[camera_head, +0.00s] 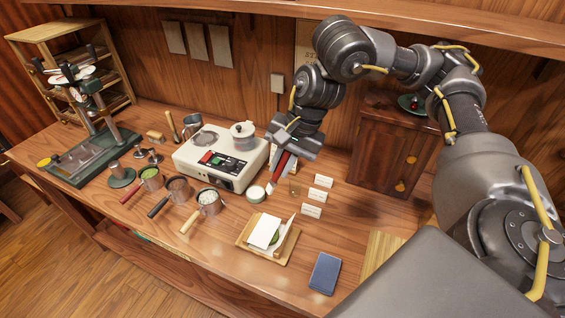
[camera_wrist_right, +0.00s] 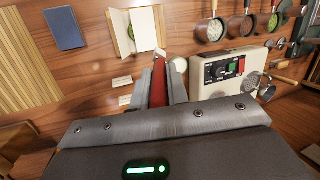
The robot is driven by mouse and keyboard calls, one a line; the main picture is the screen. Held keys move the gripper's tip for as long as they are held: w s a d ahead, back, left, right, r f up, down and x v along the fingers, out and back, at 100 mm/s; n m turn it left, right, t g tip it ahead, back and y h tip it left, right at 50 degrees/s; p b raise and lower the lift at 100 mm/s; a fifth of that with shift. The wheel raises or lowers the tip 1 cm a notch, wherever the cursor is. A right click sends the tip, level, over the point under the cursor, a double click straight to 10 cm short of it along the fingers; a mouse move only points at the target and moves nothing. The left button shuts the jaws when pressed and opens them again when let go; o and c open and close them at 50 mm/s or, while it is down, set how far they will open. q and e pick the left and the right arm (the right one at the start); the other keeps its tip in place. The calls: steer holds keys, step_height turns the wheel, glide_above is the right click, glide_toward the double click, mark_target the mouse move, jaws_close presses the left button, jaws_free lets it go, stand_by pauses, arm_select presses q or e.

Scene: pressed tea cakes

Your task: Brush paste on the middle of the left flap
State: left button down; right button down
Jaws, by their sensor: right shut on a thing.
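My right gripper (camera_head: 288,152) is shut on a red-handled brush (camera_head: 281,172), which slants down with its pale tip beside the small round paste pot (camera_head: 256,194). I cannot tell whether the tip touches the pot. In the right wrist view the gripper (camera_wrist_right: 160,88) holds the red handle (camera_wrist_right: 159,86), and the pot (camera_wrist_right: 181,65) is partly hidden behind a finger. The white paper wrapper (camera_head: 263,230) lies with raised flaps on a wooden tray (camera_head: 246,243), with something green at its middle. It also shows in the right wrist view (camera_wrist_right: 143,29). My left gripper is not in view.
A white heating unit (camera_head: 205,172) stands left of the brush. Several handled pots, such as one with white contents (camera_head: 209,201), stand in front. Small white cards (camera_head: 317,196) stand right of the pot. A blue booklet (camera_head: 325,273) lies right of the tray. A wooden cabinet (camera_head: 385,155) stands behind.

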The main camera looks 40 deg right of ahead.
mark_target(272, 182)
steer(key=shift+w, duration=0.15)
steer(key=shift+d+f+b, duration=0.1)
steer(key=shift+f+b, duration=0.25)
steer(key=shift+b, duration=0.1)
step_height(272, 182, down, 4)
steer(key=b, duration=0.4)
steer(key=shift+f, duration=0.15)
steer(key=shift+s, duration=0.2)
